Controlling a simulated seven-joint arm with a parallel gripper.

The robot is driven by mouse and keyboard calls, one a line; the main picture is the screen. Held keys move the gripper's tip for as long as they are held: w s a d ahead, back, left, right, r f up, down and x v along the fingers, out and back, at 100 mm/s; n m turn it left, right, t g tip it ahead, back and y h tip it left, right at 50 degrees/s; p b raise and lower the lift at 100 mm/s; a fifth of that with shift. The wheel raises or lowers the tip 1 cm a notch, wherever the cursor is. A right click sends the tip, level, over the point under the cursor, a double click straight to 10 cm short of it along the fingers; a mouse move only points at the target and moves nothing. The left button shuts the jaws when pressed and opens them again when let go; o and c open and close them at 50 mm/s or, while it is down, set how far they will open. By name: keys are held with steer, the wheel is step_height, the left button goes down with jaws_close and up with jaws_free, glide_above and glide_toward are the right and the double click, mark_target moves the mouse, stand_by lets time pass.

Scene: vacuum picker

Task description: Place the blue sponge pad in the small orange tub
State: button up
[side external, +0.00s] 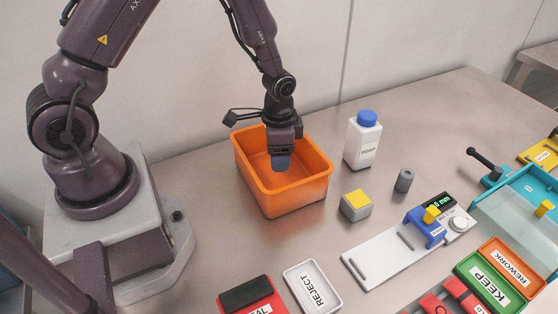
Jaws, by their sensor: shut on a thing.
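The blue sponge pad (281,163) shows as a small blue piece at the tip of my gripper (281,151). My gripper is shut on it and points down. Much of the pad is hidden by the gripper. The orange tub (298,203) stands open on the bench, right of my arm's base. The gripper and pad are over the tub's opening, toward its right back side. I cannot tell how far the pad is above the tub's floor.
A white bottle with a blue cap (363,142) stands right of the tub. A grey block with a yellow top (356,205) and a grey cylinder (404,181) are nearby. A white REJECT tray (297,269), a green KEEP tray (467,265) and an orange REWORK tray (489,243) lie in front.

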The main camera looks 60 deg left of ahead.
mark_target(279, 178)
steer(key=shift+f, duration=2.25)
steer(key=shift+f, duration=0.15)
steer(key=o, duration=0.9)
